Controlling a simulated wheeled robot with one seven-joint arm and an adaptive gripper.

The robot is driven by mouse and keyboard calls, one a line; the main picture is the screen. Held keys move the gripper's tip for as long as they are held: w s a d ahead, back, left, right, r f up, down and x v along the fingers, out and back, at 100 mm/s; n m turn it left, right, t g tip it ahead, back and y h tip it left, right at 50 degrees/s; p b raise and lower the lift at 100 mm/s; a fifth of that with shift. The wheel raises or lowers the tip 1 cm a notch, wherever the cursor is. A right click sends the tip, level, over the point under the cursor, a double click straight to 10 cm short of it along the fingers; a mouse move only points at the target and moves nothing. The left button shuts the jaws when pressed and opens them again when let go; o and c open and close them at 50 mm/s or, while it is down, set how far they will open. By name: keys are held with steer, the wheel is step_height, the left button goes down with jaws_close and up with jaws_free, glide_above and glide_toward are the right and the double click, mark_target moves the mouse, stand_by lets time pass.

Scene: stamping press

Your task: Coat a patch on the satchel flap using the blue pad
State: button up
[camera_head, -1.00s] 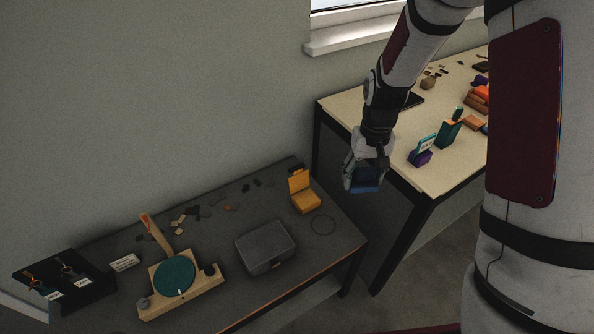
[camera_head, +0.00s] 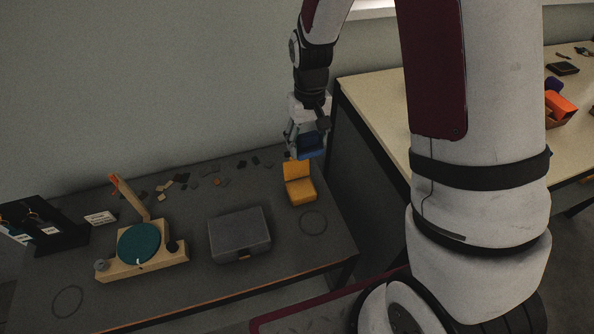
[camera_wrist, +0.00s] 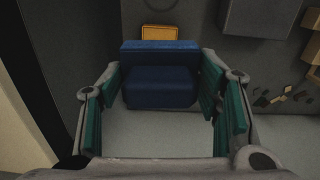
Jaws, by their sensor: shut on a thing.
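My gripper (camera_head: 306,140) is shut on the blue pad (camera_head: 312,148) and holds it in the air above the back right part of the dark table. In the wrist view the pad (camera_wrist: 160,85) sits between the green-lined fingers (camera_wrist: 162,90). A grey box-like thing with a small clasp on its front (camera_head: 240,232) stands on the dark table, left of and below the gripper; it may be the satchel. Its top looks plain. An open yellow case (camera_head: 299,190) stands just below the gripper in the picture; the pad partly covers it in the wrist view.
The dark table (camera_head: 190,285) also bears a wooden stand with a teal disc (camera_head: 139,243), a dark rack (camera_head: 42,228), a white label (camera_head: 100,218) and several scattered scraps (camera_head: 182,178). A pale table (camera_head: 375,100) stands to the right. The dark table's front strip is mostly clear.

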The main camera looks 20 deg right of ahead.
steer(key=n+b, duration=0.2)
steer(key=b, duration=1.3)
glide_above(301, 188)
step_height(301, 188, down, 14)
steer(key=shift+f+b, duration=3.1)
steer(key=shift+f, duration=0.35)
steer(key=shift+s+f, duration=0.1)
steer(key=shift+f, duration=0.5)
step_height(301, 188, up, 7)
steer(key=p, duration=0.5)
steer(key=shift+r, duration=0.1)
